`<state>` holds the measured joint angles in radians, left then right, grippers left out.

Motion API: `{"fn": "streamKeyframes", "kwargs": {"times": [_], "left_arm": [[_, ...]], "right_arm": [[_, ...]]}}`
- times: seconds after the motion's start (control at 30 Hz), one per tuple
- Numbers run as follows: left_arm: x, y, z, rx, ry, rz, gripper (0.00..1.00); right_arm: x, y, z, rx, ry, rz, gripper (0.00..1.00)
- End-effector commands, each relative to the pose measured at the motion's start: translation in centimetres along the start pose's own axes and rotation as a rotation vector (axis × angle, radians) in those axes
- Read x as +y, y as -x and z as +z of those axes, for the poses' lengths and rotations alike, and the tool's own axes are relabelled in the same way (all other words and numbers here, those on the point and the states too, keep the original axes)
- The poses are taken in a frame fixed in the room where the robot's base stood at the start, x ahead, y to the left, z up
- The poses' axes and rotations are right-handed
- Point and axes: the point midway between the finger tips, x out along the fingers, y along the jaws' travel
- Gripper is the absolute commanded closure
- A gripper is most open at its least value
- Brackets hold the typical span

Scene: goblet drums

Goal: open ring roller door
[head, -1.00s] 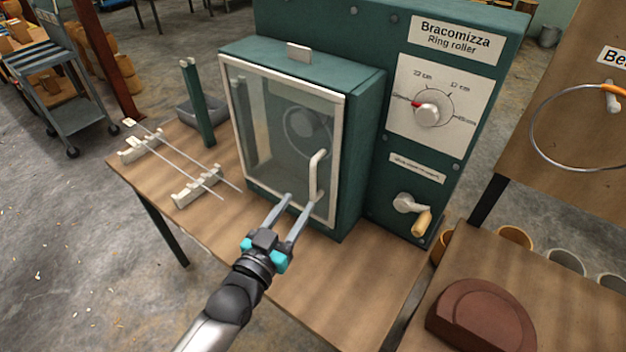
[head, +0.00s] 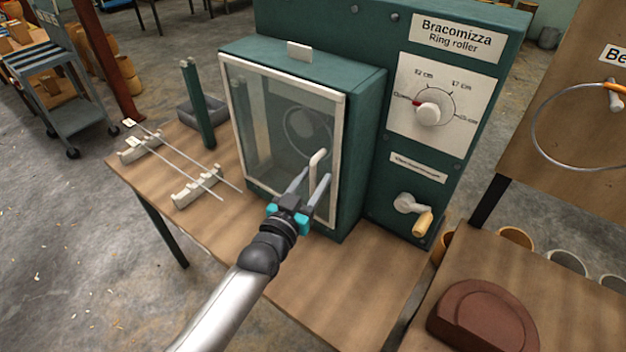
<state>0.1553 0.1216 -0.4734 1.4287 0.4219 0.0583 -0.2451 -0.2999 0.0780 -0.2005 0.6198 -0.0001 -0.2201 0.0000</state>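The green ring roller (head: 368,52) stands on a wooden table. Its door (head: 262,120), a glass pane in a white frame, is shut on the front box. A white vertical bar handle (head: 318,160) sits at the door's right side. My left gripper (head: 315,178) is open in front of the door, with its fingertips at the handle. The handle's upper part shows between and just above the fingers; its lower part is partly hidden. I cannot tell whether the fingers touch it. My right gripper is not in view.
Two thin metal rods (head: 178,160) rest on white holders at the table's left. A green post (head: 197,105) and grey tray (head: 200,108) stand behind them. A crank (head: 412,208) juts from the machine's right. A brown block (head: 482,318) lies on the right table.

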Motion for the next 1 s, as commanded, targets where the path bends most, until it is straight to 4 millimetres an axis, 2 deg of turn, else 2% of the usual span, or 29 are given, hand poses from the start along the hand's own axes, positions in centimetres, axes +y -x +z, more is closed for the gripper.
{"fn": "streamKeyframes", "kwargs": {"times": [0.03, 0.37, 1.0], "left_arm": [[0.0, 0.02, 0.0, 0.0, 0.0, 0.0, 0.62], [-0.01, 0.04, 0.01, 0.0, 0.0, 0.0, 0.99], [-0.01, 0.05, 0.03, 0.0, 0.0, 0.0, 1.0]], "right_arm": [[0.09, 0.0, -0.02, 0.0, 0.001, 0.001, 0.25], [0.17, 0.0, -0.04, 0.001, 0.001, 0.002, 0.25], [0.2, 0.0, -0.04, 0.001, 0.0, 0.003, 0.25]]}}
